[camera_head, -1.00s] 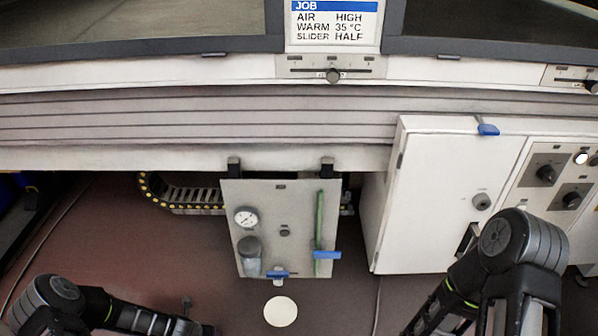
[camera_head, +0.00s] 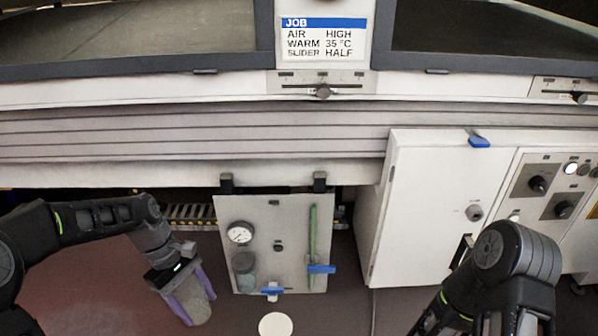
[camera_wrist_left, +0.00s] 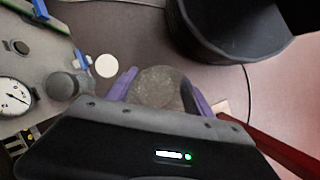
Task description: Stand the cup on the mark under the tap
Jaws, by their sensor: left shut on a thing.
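My left gripper (camera_head: 198,309), with purple fingers, is shut on a grey cup (camera_head: 196,299) at the lower left of the head view. In the left wrist view the cup (camera_wrist_left: 158,88) shows from above between both fingers. The mark is a pale round disc (camera_head: 275,325) on the floor, below the panel and to the right of the cup; it also shows in the left wrist view (camera_wrist_left: 107,66). The tap (camera_head: 272,291), with a blue handle, is at the panel's lower edge above the mark. The cup is apart from the mark.
The grey panel (camera_head: 291,230) carries a gauge (camera_head: 240,233), a filter bowl (camera_head: 243,268) and a green tube with another blue handle (camera_head: 321,269). A white cabinet (camera_head: 428,210) stands to the right. A dark bin (camera_wrist_left: 215,35) shows in the left wrist view.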

